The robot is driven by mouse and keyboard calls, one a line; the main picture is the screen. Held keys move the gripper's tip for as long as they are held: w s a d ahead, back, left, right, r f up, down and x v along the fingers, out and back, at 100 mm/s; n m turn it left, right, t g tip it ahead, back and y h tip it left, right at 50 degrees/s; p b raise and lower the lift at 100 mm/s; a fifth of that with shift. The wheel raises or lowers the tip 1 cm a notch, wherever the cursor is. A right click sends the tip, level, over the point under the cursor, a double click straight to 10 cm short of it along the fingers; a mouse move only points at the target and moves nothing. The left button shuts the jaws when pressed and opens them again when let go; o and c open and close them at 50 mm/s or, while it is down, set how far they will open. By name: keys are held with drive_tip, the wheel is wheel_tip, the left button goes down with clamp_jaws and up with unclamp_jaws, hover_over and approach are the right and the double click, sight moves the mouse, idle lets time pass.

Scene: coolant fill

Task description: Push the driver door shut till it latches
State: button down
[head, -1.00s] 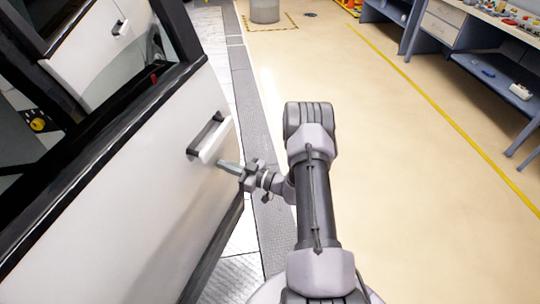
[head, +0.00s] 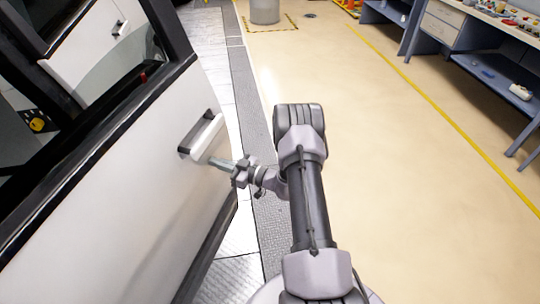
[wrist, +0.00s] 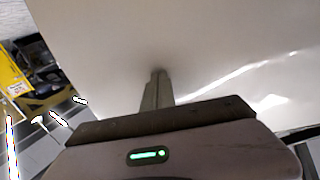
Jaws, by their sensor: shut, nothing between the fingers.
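The driver door (head: 120,200) is a white panel with a black window frame, and it stands ajar on the left in the head view. Its handle (head: 203,135) has a dark recess and a light grip. My gripper (head: 214,162) is shut and empty, with its fingertips at the door skin just below the handle. In the wrist view the shut fingers (wrist: 156,88) meet the white door surface (wrist: 210,40). They look to be touching it, though the exact contact is hard to tell.
The car's rear door (head: 100,40) is behind the driver door. A grey floor strip (head: 255,120) runs alongside the car. A workbench (head: 470,40) with small items stands at the upper right, and a grey drum (head: 265,12) at the top. The beige floor between is clear.

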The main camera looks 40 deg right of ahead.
sight(207, 159)
drive_tip(key=shift+w+a+y+b, duration=0.2)
drive_tip(key=shift+w+a, duration=0.25)
drive_tip(key=shift+w, duration=0.4)
drive_tip(key=shift+w+a+y+b, duration=0.15)
drive_tip(key=shift+w+a, duration=0.25)
drive_tip(key=shift+w, duration=0.45)
drive_tip(key=shift+n+g+y, duration=0.5)
drive_tip(key=shift+n+y, duration=0.05)
drive_tip(key=shift+n, duration=0.05)
drive_tip(key=shift+b+x, duration=0.65)
drive_tip(key=shift+x, duration=1.7)
drive_tip(key=shift+r, duration=0.1)
